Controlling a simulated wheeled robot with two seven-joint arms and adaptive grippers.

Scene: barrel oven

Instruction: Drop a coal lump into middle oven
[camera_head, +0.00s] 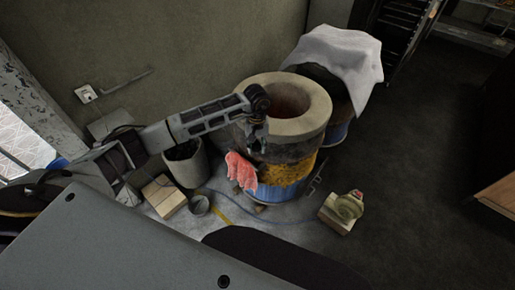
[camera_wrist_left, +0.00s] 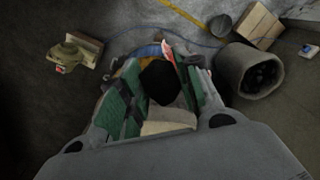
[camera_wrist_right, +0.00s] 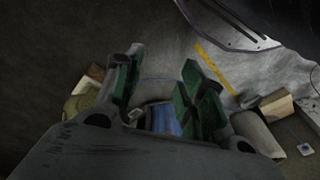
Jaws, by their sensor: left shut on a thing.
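The barrel oven (camera_head: 314,122) stands in the middle of the head view, with a thick round rim and an open hollow top. My left gripper (camera_head: 257,140) hangs over the front left part of its rim, pointing down. In the left wrist view, my left gripper (camera_wrist_left: 160,88) is shut on a dark coal lump (camera_wrist_left: 158,82) between its green pads. The lump is hard to make out in the head view. A grey bucket (camera_head: 187,170) left of the oven shows dark lumps inside in the left wrist view. My right gripper (camera_wrist_right: 160,90) is open and empty, outside the head view.
A red cloth (camera_head: 241,170) hangs at the oven's front left. A second barrel under a white cloth (camera_head: 338,58) stands behind right. A wooden block (camera_head: 165,196) and small pot (camera_head: 199,205) lie left; a yellowish device (camera_head: 345,207) sits right.

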